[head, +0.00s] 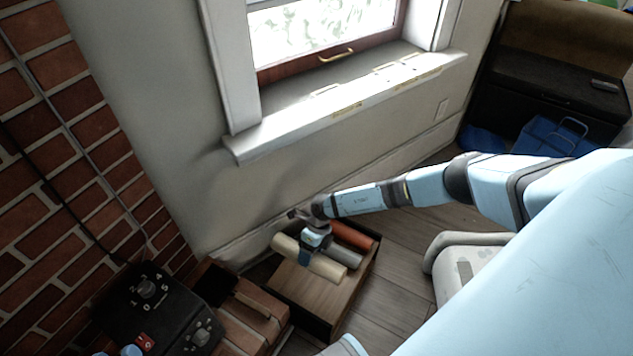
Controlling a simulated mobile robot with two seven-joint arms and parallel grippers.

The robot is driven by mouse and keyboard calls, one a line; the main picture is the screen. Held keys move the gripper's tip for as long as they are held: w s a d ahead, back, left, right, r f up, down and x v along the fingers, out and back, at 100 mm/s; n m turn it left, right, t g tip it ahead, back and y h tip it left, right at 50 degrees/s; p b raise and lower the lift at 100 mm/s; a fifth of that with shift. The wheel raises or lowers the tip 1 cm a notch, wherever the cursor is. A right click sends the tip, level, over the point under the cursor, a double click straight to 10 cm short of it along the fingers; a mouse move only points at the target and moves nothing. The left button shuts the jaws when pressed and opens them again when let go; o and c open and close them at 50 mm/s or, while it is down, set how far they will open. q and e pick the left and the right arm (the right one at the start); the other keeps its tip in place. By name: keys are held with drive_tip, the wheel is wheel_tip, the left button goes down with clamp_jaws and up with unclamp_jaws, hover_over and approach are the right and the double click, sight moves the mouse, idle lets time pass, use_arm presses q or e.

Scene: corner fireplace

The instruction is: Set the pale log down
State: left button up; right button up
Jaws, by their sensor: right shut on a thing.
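The pale log (327,267) is a cream cylinder over the wooden box (308,291) on the floor below the window. My right gripper (309,253) reaches down from above and is shut on the log near its middle, hiding part of it. The log lies slantwise beside a grey log (345,256) and an orange-red log (353,235) at the far side of the box. I cannot tell whether the pale log touches the box bottom.
A dark panel with knobs (150,305) and a brick ledge (250,320) stand left of the box, by the brick wall (60,150). A windowsill (345,105) juts out above. A pale rounded object (462,262) stands on the wood floor (402,255) at right.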

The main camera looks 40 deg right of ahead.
use_arm(q)
wheel_tip(320, 180, up, 5)
drive_tip(key=d+t+h+b, duration=0.2)
drive_tip(key=t+h+b, duration=0.1)
drive_tip(key=b, duration=0.2)
use_arm(e)
wheel_tip(320, 180, down, 14)
drive_tip(key=shift+f+b, duration=0.25)
drive_tip(key=shift+b, duration=0.8)
use_arm(q)
wheel_tip(320, 180, down, 7)
drive_tip(key=d+m+g+b, duration=0.1)
drive_tip(key=g+b, duration=0.1)
drive_tip(key=g, duration=0.1)
drive_tip(key=shift+w+d+b, duration=0.15)
drive_tip(key=shift+b, duration=0.2)
use_arm(e)
drive_tip(key=shift+f, duration=2.2)
drive_tip(key=shift+f, duration=0.15)
use_arm(q)
drive_tip(key=shift+f, duration=0.1)
use_arm(e)
drive_tip(key=o, duration=1.2)
